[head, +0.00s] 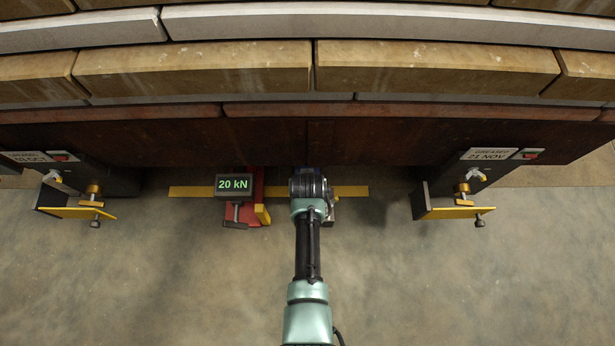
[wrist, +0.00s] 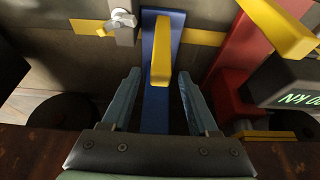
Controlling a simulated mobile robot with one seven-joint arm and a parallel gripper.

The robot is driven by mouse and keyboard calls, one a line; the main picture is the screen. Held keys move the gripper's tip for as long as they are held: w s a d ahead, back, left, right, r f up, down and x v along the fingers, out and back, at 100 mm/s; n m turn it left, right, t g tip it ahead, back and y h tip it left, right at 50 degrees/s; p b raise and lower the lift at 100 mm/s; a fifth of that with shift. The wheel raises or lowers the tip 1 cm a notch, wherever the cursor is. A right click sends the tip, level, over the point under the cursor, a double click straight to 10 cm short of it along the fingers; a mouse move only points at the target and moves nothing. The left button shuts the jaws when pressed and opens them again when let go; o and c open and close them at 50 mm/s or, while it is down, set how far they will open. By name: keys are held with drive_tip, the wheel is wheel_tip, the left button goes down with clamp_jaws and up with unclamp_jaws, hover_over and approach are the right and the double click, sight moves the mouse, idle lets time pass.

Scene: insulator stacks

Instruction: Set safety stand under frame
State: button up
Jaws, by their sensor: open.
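A blue upright piece with a yellow grip bar, which looks like the safety stand (wrist: 157,112), shows in the wrist view. My gripper (wrist: 159,95) is open, with one finger on each side of the blue piece; I cannot tell if either touches it. In the head view my gripper (head: 310,188) is at the front edge of the dark frame (head: 250,142), and my wrist hides most of the stand. A bit of blue shows behind it. The stand's foot and its exact place under the frame are hidden.
A red jack (head: 256,212) with a "20 kN" display (head: 233,186) stands close left of my gripper. A small grey fitting (wrist: 124,27) is beside the stand. A yellow floor strip (head: 190,191) runs behind. Brackets (head: 75,210) (head: 450,211) flank both sides. The front floor is clear.

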drive_tip(key=p+v, duration=0.5)
drive_tip(key=v, duration=0.3)
drive_tip(key=shift+r, duration=0.2)
